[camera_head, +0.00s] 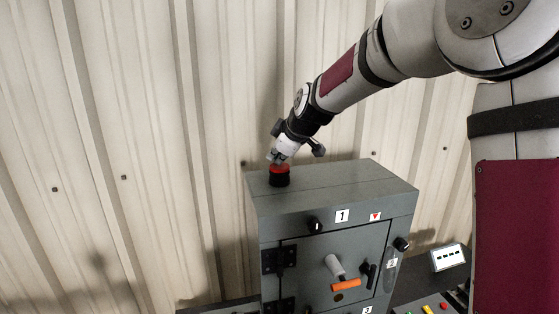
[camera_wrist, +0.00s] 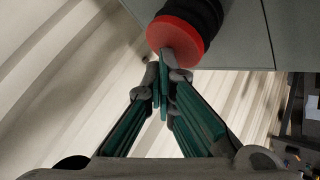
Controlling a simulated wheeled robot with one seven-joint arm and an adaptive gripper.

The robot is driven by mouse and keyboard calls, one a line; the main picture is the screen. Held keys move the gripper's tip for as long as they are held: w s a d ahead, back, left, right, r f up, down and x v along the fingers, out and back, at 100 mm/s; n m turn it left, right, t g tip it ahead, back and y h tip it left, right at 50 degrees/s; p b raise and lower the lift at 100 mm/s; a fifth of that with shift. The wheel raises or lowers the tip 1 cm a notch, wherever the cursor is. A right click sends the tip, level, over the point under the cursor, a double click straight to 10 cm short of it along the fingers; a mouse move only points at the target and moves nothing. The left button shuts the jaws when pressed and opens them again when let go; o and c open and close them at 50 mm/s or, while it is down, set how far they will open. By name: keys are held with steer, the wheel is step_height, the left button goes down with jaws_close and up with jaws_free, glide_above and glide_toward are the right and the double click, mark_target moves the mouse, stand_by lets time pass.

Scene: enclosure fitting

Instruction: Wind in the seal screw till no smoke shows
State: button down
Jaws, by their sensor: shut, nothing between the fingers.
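A black knob with a red top (camera_head: 279,175) stands upright on top of the grey cabinet (camera_head: 330,182), near its back left corner. It looks like the seal screw, but no label shows on it. In the wrist view its red face (camera_wrist: 178,38) lies just past the fingertips. My gripper (camera_head: 276,158) is right above the knob, pointing down at it. In the wrist view the fingers (camera_wrist: 165,68) are shut together with nothing between them. Their tips overlap the edge of the red face; I cannot tell whether they touch it. I see no smoke in either view.
The cabinet front has a door with a grey and orange handle (camera_head: 346,286), black knobs (camera_head: 315,225) and numbered labels. A corrugated wall (camera_head: 130,150) stands close behind. A white box (camera_head: 449,257) and coloured buttons (camera_head: 428,309) are at the right.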

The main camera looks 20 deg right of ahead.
mark_target(277, 167)
steer(key=shift+r+p, duration=0.35)
steer(key=shift+r, duration=1.25)
steer(key=shift+r, duration=2.5)
